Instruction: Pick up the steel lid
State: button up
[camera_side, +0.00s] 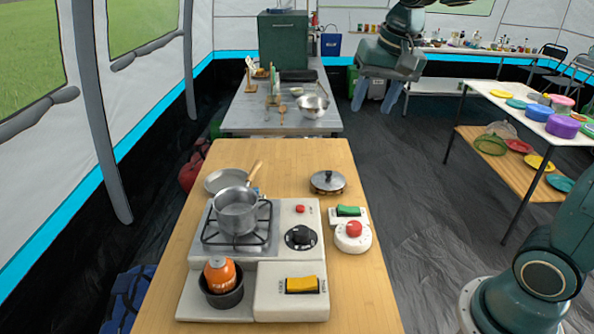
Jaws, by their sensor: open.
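The steel lid (327,181) lies on the wooden table, right of the stove's far end. It has a dark knob on top, and its rim looks brownish. My gripper (376,104) hangs at the upper right of the view, pointing down, with its two pale fingers apart and nothing seen held. It is up and to the right of the lid in the picture, well clear of it. A steel saucepan (237,213) with a wooden handle stands on the stove's burner grate (262,234).
A shallow steel dish (226,181) lies behind the saucepan. A red-knobbed timer (353,237) and a green-switched box (348,212) stand nearer than the lid. An orange canister (220,274) sits in a black cup. The wooden table (290,157) is clear around the lid.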

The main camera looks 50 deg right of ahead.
jog(key=w+d+f+m+g, duration=0.1)
jog(key=w+d+f+m, duration=0.2)
jog(key=w, duration=0.3)
jog(key=w+d+f+m+g, duration=0.1)
jog(key=w+d+f+m, duration=0.15)
jog(key=w, duration=0.35)
jog(key=m+g, duration=0.1)
jog(key=m, duration=0.4)
send_over(329, 172)
notch_tip(329, 172, down, 12)
jog(key=shift+w+f, duration=0.15)
jog(key=shift+f, duration=0.1)
jog(key=shift+f, duration=4.15)
jog(key=shift+f, duration=0.1)
jog(key=shift+d+f, duration=0.1)
jog(key=shift+f, duration=2.45)
